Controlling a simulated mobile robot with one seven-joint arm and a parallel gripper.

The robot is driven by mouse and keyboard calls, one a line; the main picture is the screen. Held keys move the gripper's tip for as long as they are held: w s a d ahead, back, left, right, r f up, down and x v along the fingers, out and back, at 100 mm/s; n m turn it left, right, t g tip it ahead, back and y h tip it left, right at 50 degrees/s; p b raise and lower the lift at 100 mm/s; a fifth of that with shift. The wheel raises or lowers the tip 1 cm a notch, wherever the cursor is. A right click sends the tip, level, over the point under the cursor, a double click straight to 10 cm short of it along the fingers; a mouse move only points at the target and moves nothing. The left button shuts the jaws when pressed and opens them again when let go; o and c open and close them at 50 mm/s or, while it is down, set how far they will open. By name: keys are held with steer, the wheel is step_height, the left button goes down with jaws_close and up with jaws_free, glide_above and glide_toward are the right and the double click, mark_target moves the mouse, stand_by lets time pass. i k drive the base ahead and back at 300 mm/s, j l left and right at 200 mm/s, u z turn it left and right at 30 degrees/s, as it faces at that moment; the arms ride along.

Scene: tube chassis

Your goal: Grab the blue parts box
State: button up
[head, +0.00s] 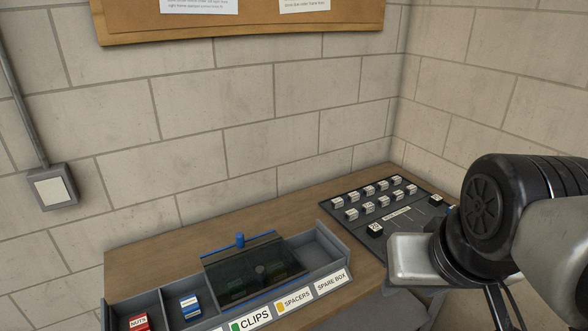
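A small blue box with a white label (190,306) sits in a compartment of the long grey tray (333,240) on the wooden bench. Its label is too small to read. The box is near the bottom edge of the head view, between the red box and the dark lidded section. My arm reaches in from the right, over the bench's right end and well apart from the blue box. I cannot make out my gripper or its fingers in this view.
A red box marked NUTS (139,322) stands left of the blue one. A dark see-through lid (245,270) with a blue knob covers the CLIPS and SPACERS section. The SPARE BOX compartment (316,253) looks empty. A dark board (390,208) with several white blocks lies at right.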

mark_target(190, 307)
steer(key=u, duration=1.5)
steer(key=j+z, duration=0.35)
steer(key=j, duration=0.3)
